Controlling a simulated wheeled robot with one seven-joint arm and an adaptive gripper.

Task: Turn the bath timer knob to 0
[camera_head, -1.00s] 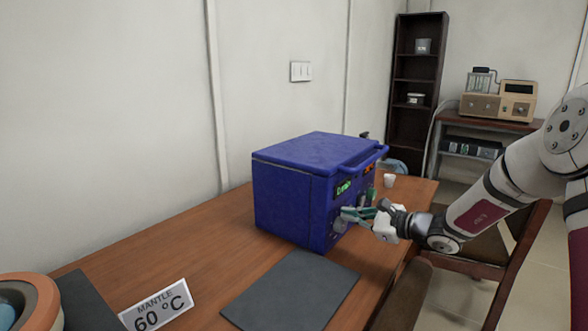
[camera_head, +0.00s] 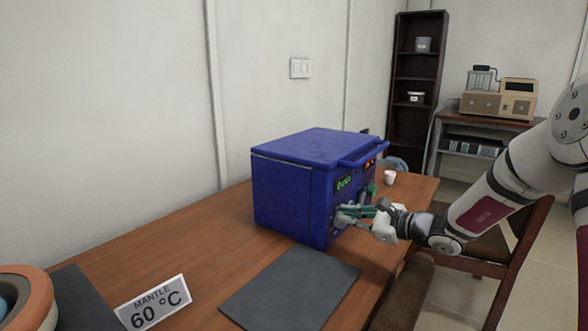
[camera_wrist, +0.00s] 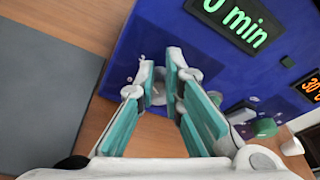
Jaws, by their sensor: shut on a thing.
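The blue bath (camera_head: 285,195) stands on the wooden table. A green-lit timer display (camera_head: 343,183) is on its front; in the wrist view the display (camera_wrist: 238,20) shows "0 min", its top edge cut off by the frame. The grey timer knob (camera_wrist: 158,96) sits below it on the blue panel. My gripper (camera_head: 346,214) reaches the panel from the right. In the wrist view my gripper (camera_wrist: 160,82) is shut on the knob, a fingertip on each side, partly hiding it.
An orange-lit display (camera_wrist: 310,86) and a green knob (camera_wrist: 265,127) are right of my fingers. A white cup (camera_head: 389,177) stands behind the bath's front. A chair (camera_head: 505,245) is under my arm.

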